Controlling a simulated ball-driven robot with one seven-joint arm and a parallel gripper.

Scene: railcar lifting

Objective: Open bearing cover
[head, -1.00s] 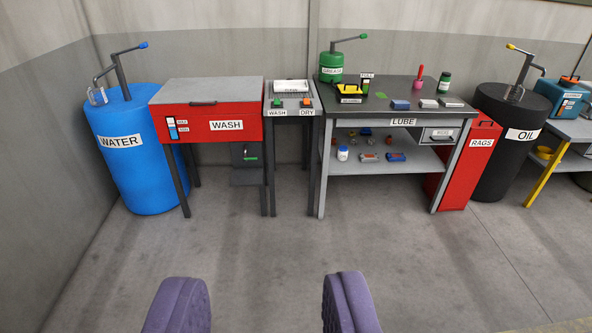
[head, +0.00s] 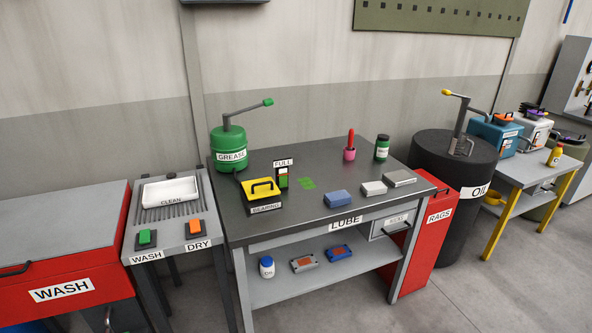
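The yellow bearing cover (head: 253,190), with a black handle on top, sits on a dark base labelled BEARING (head: 266,208) at the left part of the LUBE table (head: 330,208). The cover hides whatever is inside the base. My gripper is not in view now, so its opening and its distance to the cover cannot be seen.
A green GREASE drum (head: 229,150) with a pump stands behind the cover. A FULL gauge (head: 283,177) stands close on its right. Green marks, a blue block (head: 339,199) and grey blocks lie farther right. The WASH/DRY stand (head: 170,222) is at the left.

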